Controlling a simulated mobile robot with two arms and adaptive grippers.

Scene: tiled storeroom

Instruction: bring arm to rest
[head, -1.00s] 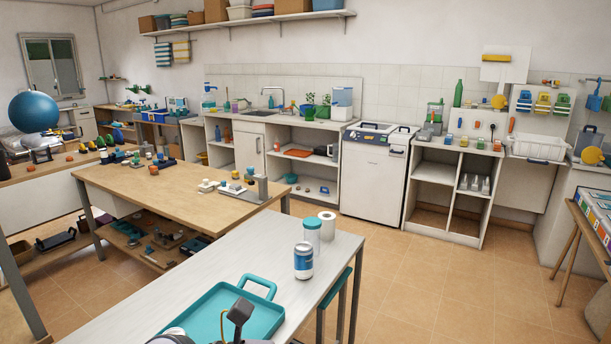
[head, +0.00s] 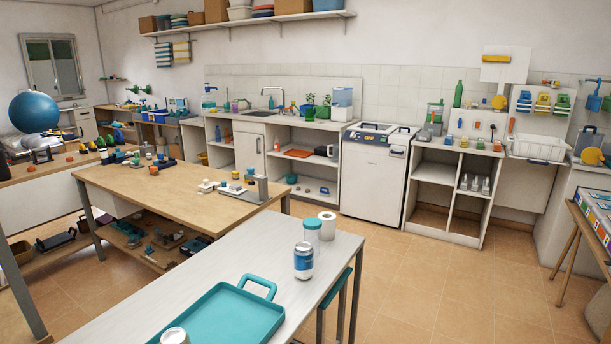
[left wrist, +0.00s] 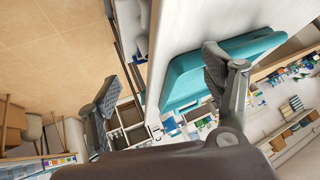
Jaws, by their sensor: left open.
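My left gripper (left wrist: 158,68) shows in the left wrist view with its two dark fingers spread wide and nothing between them. It does not show in the head view. The teal tray (head: 235,315) lies on the pale table in front of me. It also shows in the left wrist view (left wrist: 183,82), behind and beside the right-hand finger; I cannot tell the distance. My right gripper is in neither view.
The pale table (head: 320,262) carries a blue and white can (head: 303,262), a clear jar with a teal lid (head: 312,232) and a white roll (head: 327,224). A white-topped item (head: 175,337) is at the tray's near left. Tiled floor (head: 410,290) is clear to the right.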

